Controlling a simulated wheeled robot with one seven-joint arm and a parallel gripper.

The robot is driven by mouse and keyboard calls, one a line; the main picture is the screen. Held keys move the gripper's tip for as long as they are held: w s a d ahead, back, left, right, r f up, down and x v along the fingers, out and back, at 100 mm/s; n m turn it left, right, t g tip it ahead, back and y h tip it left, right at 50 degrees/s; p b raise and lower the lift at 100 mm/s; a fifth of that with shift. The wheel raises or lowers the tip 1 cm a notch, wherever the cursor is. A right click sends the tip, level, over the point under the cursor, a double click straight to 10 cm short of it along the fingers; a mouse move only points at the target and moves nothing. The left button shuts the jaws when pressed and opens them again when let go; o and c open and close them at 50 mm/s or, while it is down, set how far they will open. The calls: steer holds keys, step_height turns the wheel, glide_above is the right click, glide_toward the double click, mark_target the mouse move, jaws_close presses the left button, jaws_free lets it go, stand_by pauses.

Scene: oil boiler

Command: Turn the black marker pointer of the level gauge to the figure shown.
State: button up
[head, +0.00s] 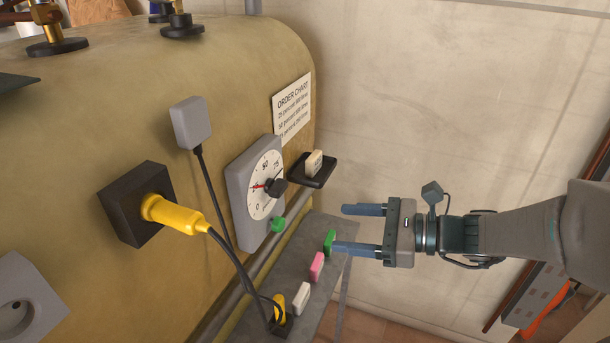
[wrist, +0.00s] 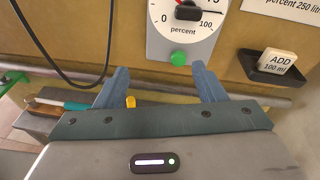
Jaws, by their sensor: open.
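The level gauge (head: 259,188) is a grey box with a round white dial on the front of the tan tank. Its dial carries figures, a red hand, a black marker pointer and a dark centre knob (head: 274,187). In the wrist view the gauge (wrist: 181,48) is cut off at the top, showing 0, 100 and "percent". A green button (head: 278,225) sits below the dial. My gripper (head: 362,229) is open and empty, to the right of the gauge and apart from it.
An order chart (head: 292,108) is on the tank. A black tray (head: 312,171) holds an "ADD 100 ml" tag (wrist: 279,61). A grey shelf (head: 325,236) below carries several coloured blocks. A yellow plug (head: 172,212) and its black cable hang left of the gauge. A pipe runs beneath.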

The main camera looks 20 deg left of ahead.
mark_target(284, 187)
steer(key=w+a+m, duration=0.1)
steer(key=a, duration=0.3)
steer(key=w+a+r+t+y, duration=0.1)
steer(key=a, duration=0.4)
steer(key=w+a+r+m+y+p, duration=0.1)
steer(key=w+a, duration=0.1)
steer(key=a, duration=0.3)
steer(key=shift+w+r+m+t, duration=0.1)
steer(key=shift+r+m+t, duration=0.15)
steer(key=shift+m+t, duration=0.05)
steer(key=c, duration=1)
